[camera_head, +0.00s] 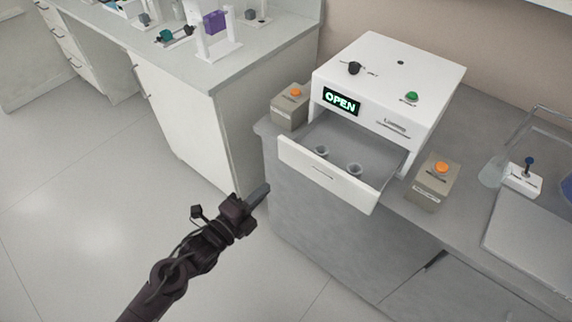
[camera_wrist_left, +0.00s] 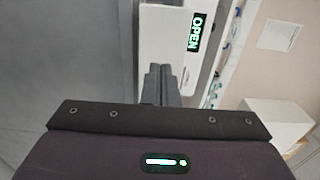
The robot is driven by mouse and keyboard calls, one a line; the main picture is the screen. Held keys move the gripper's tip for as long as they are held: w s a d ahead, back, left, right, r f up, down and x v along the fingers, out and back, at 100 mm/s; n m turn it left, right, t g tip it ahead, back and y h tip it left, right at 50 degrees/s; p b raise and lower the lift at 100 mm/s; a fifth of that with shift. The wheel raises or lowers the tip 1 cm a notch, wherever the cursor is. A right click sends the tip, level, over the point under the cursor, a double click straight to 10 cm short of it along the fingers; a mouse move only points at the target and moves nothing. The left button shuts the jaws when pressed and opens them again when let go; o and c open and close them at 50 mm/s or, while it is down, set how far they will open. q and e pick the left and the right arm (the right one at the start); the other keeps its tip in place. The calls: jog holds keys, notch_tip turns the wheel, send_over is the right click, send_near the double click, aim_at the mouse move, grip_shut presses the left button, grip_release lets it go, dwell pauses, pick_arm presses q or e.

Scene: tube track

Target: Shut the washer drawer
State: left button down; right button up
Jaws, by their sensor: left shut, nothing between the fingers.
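The washer (camera_head: 388,88) is a white box on the grey bench, with a green "OPEN" display (camera_head: 342,101) on its front. In the left wrist view the shut fingers (camera_wrist_left: 160,84) point towards the washer front, where the display (camera_wrist_left: 196,33) also shows. My right gripper is in neither view.
A box with an orange button (camera_head: 291,106) stands left of the washer and another (camera_head: 433,182) stands right of the drawer. A glass vessel (camera_head: 494,172) and a small white switch box (camera_head: 523,178) are further right. The floor in front is clear.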

aim_at(294, 161)
pick_arm(q)
jog(key=p+x, duration=0.2)
jog(key=x, duration=0.6)
jog(key=shift+w+d+r, duration=0.1)
jog(key=shift+w+d, duration=0.05)
jog(key=shift+w, duration=0.05)
jog(key=shift+w+d, duration=0.4)
jog(key=shift+w, duration=0.1)
jog(key=shift+f, duration=0.2)
